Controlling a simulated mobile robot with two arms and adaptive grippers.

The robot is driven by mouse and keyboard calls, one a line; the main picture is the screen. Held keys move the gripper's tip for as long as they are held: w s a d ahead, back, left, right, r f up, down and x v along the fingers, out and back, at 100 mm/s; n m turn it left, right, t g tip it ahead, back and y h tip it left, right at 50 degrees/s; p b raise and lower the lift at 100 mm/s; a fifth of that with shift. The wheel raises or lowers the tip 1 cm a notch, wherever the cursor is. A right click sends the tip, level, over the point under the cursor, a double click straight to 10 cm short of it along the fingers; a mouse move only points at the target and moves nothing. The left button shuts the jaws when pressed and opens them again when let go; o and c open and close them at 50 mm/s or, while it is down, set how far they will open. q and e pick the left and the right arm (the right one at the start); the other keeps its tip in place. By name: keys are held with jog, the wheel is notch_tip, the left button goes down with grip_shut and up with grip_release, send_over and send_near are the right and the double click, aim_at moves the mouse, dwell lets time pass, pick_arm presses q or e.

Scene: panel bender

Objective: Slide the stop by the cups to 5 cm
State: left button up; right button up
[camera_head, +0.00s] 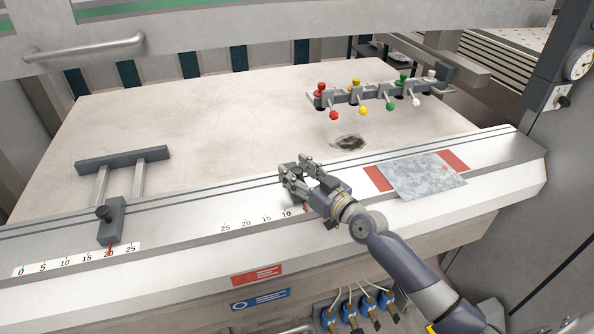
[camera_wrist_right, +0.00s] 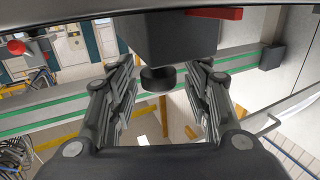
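A stop, a dark grey block (camera_wrist_right: 165,35) with a round black knob (camera_wrist_right: 158,79) and a red pointer (camera_wrist_right: 215,13), shows in the right wrist view. In the head view my right gripper and arm mostly hide it, beside the right-hand scale (camera_head: 255,220), whose numbers fall from 25 to 10 toward the gripper. Its exact reading is hidden. My right gripper (camera_head: 297,172) is open, its fingers on either side of the knob with visible gaps. Another stop (camera_head: 111,221), on the left, has its red pointer near 20 on its own scale (camera_head: 75,260). My left gripper is out of view.
A metal sheet (camera_head: 422,177) lies over red marks, right of my right gripper. Coloured valve levers (camera_head: 380,93) stand on a bar at the back right. Several blue fittings with pale hoses (camera_head: 350,309) are below the front edge. The table's middle (camera_head: 220,125) is clear.

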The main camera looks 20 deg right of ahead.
jog(key=v, duration=1.2)
dwell(0.5)
